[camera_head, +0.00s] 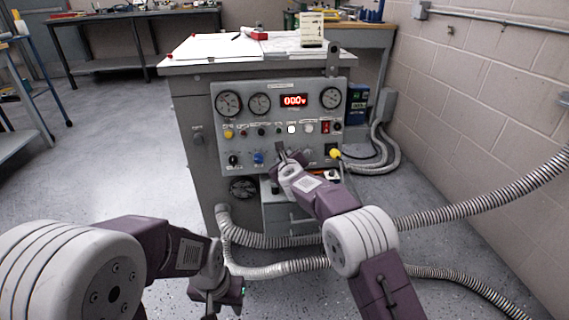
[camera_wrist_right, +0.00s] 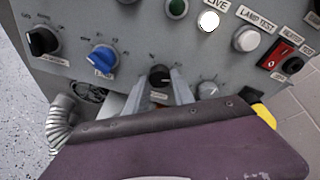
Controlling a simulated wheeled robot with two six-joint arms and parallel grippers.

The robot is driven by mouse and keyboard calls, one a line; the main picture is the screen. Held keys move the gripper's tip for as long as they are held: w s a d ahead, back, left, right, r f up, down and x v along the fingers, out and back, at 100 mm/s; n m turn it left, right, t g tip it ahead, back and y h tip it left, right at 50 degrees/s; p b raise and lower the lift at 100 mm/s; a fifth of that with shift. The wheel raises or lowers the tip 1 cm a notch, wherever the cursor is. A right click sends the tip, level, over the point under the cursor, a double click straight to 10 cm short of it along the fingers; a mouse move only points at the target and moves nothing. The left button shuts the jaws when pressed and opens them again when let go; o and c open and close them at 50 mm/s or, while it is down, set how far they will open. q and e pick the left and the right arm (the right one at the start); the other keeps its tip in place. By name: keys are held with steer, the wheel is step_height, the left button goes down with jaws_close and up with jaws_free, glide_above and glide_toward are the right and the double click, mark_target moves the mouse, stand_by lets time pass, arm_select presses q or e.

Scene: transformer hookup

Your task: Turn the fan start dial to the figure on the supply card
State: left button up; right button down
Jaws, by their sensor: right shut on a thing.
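The grey control panel (camera_head: 288,100) stands upright on the front of the bench. In the right wrist view a small black dial (camera_wrist_right: 159,76) sits between the two fingers of my right gripper (camera_wrist_right: 160,92), which is shut on it. The label under it is too small to read. My right gripper (camera_head: 283,152) hides this dial in the head view. The supply card (camera_head: 312,28) stands on the bench top; its figures are too small to read. My left gripper (camera_head: 222,292) hangs low at the front, away from the panel; its jaws are unclear.
A black knob (camera_wrist_right: 42,41) and a blue knob (camera_wrist_right: 103,57) sit left of the held dial. Above are gauges and a red display (camera_head: 294,100). Ribbed hoses (camera_head: 270,241) cross below the panel.

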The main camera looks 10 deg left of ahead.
steer(key=shift+f+m+b, duration=0.1)
steer(key=shift+m+b, duration=0.35)
steer(key=shift+m, duration=0.25)
steer(key=c, duration=1.1)
jaws_free()
